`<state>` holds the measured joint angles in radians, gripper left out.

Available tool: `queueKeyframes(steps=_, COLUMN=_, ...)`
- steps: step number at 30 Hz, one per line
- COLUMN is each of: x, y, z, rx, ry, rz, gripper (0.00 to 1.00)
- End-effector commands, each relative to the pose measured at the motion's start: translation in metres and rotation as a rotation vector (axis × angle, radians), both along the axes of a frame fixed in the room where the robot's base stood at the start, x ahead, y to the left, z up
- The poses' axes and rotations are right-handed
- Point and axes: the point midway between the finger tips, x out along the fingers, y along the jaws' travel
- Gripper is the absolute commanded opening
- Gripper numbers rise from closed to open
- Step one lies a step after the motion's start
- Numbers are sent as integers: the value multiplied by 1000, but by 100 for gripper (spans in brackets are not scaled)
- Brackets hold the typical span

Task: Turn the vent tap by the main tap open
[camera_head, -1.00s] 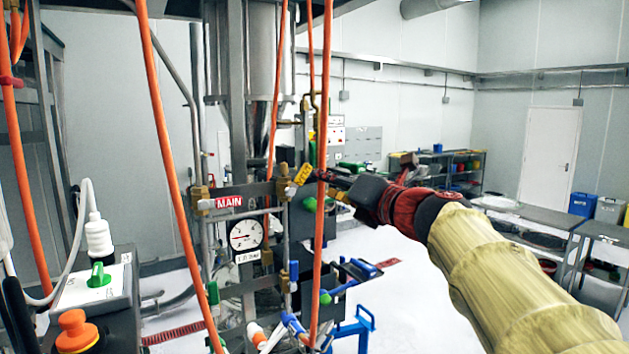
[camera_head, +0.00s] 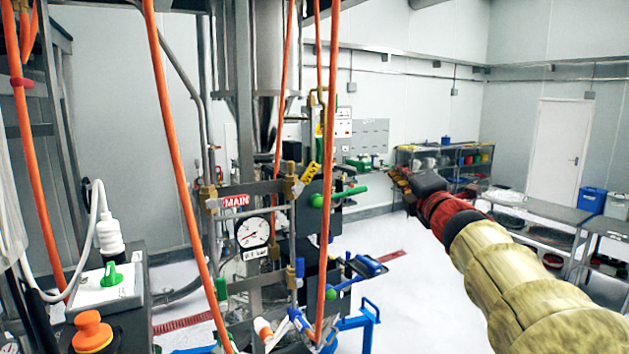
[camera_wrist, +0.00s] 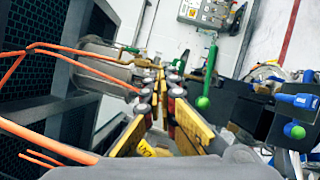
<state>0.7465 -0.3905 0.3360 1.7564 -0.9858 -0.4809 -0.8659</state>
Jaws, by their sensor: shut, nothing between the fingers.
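The red MAIN label (camera_head: 236,201) is on a grey plate between two brass fittings. A yellow tag (camera_head: 309,173) hangs by the right brass fitting (camera_head: 290,186). A green lever with a round green end (camera_head: 340,195) sticks out to the right below the tag, nearly level. I cannot tell for sure which of these is the vent tap. My gripper (camera_head: 397,174) is shut and empty, to the right of the green lever and apart from it in the picture. In the wrist view its fingers (camera_wrist: 168,82) point forward, and a green lever (camera_wrist: 208,80) shows to their right.
A pressure gauge (camera_head: 253,233) is below the MAIN label. Orange hoses (camera_head: 328,150) hang in front of the pipework. Blue handles (camera_head: 362,266) stick out lower down. A control box with a green knob (camera_head: 111,275) is at left. Floor is free at right of the pipework.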

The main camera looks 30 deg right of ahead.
Motion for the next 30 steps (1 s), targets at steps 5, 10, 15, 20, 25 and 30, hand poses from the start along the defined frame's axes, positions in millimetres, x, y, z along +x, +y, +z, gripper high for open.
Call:
queueKeyframes(steps=5, x=-24, y=-76, z=-29, rx=426, ry=-151, rz=-192, gripper=0)
queueKeyframes(steps=10, x=-50, y=-123, z=-81, rx=860, ry=-298, rz=-351, gripper=0)
queueKeyframes(steps=15, x=-65, y=-138, z=-146, rx=1319, ry=-437, rz=-478, gripper=0)
queueKeyframes(steps=20, x=-64, y=-123, z=-202, rx=1768, ry=-562, rz=-560, gripper=0)
queueKeyframes(steps=25, x=-46, y=-82, z=-238, rx=2264, ry=-672, rz=-592, gripper=0)
queueKeyframes(steps=30, x=-15, y=-29, z=-238, rx=2778, ry=-739, rz=-548, gripper=0)
